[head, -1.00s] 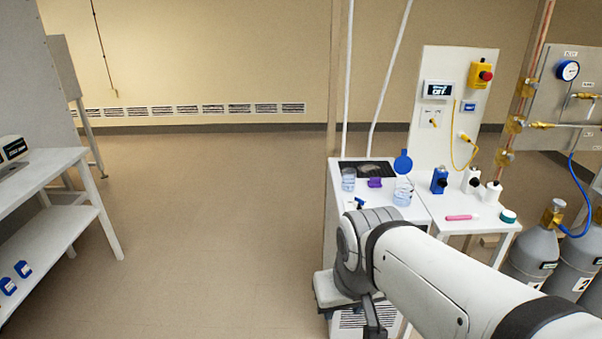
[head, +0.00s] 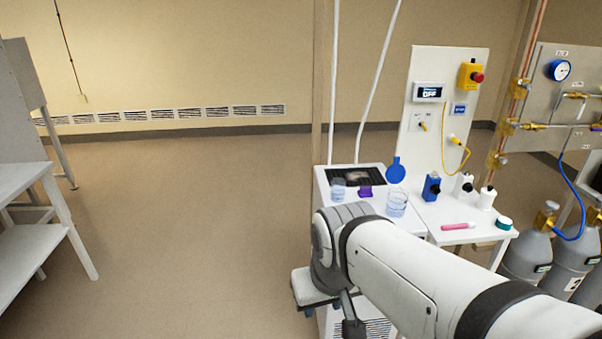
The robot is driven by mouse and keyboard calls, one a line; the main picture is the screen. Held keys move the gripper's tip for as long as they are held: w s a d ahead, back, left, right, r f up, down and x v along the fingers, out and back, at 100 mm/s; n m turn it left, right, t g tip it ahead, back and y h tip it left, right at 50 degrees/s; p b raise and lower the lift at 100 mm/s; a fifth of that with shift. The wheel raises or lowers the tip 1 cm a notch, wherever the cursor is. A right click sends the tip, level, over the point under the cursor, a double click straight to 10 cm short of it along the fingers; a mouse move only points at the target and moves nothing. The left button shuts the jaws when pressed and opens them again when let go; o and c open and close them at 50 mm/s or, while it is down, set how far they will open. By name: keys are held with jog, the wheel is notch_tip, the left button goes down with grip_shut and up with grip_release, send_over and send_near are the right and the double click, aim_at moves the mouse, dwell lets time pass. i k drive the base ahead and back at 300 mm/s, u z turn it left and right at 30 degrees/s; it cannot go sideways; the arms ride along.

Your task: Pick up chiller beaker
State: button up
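Two clear glass beakers stand on the white chiller unit with a dark top panel. The left beaker (head: 338,188) is by the panel's front edge, and the larger right beaker (head: 397,203) holds pale liquid near the unit's right side. I cannot tell which one is the chiller beaker. My arm reaches in from the lower right and stands in front of the unit. A dark part of my gripper (head: 352,327) hangs below the wrist, apart from both beakers; its fingertips cannot be made out.
To the right, a side table holds blue and white bottles (head: 431,187), a pink marker (head: 458,226) and a teal-rimmed lid (head: 503,223). Gas cylinders (head: 527,254) stand at right.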

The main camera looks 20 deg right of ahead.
aim_at(337, 186)
jog(key=i, duration=1.3)
jog(key=u, duration=0.05)
